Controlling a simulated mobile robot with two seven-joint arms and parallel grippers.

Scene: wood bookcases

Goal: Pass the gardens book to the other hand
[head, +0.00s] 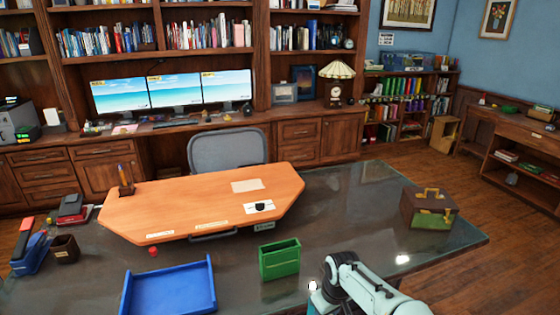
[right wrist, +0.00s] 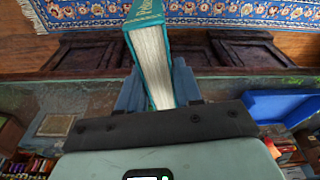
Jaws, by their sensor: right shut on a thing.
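My right gripper (right wrist: 158,88) is shut on a teal book (right wrist: 146,12), seen in the right wrist view. The book stands up between the two fingers, with its pale page edges facing the camera. Gold lettering shows on its cover, too small to read, so I cannot confirm it is the gardens book. In the head view my right arm comes in at the bottom right, over the near edge of the dark desk; the book does not show there. My left gripper is in neither view.
On the dark desk (head: 350,212) stand a blue tray (head: 170,290), a green holder (head: 279,260) and a brown-green box (head: 430,208). A raised orange wood top (head: 205,205) lies behind them. The desk's right part is mostly clear. A patterned rug (right wrist: 240,12) lies on the floor.

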